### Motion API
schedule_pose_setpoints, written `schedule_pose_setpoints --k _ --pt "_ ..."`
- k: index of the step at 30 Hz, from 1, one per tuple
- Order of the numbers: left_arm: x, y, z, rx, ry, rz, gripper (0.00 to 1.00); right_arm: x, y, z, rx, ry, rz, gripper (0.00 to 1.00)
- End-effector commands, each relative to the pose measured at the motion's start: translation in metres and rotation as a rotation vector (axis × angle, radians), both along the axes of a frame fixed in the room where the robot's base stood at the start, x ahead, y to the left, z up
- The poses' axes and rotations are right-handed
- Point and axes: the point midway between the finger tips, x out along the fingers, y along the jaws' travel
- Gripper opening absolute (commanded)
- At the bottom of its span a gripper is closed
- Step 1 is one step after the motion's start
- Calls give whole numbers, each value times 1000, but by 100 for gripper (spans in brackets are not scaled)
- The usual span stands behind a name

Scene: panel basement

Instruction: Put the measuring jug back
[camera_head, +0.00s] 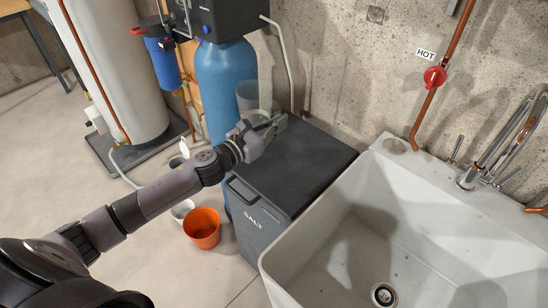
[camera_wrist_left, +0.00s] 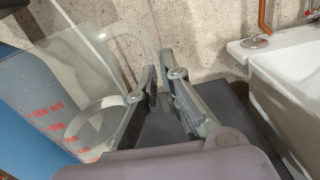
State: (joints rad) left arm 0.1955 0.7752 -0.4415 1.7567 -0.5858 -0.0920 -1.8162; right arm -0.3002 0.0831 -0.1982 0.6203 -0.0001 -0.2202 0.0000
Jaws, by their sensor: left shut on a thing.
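The measuring jug (camera_head: 246,94) is clear plastic and stands out faintly between the blue tank and the wall, at the back of the dark salt bin (camera_head: 300,165). In the left wrist view the jug (camera_wrist_left: 60,105) fills the left side, with red scale marks and a pale handle (camera_wrist_left: 148,45). My left gripper (camera_head: 265,127) is at the jug's handle side and shut on it, the fingers (camera_wrist_left: 163,90) around the handle's lower part. I cannot tell whether the jug's base touches the bin lid. My right gripper is not in view.
The blue tank (camera_head: 226,85) stands just left of the jug, with the concrete wall behind. A white sink (camera_head: 345,235) adjoins the bin on the right. An orange bucket (camera_head: 202,230) and a white container (camera_head: 181,210) stand on the floor left of the bin. Most of the bin lid is bare.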

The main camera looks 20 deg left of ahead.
Motion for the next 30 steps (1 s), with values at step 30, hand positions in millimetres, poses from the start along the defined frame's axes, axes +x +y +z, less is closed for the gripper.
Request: schedule_pose_setpoints --k 30 --pt "0 0 -121 3 -4 -1 0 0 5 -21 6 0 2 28"
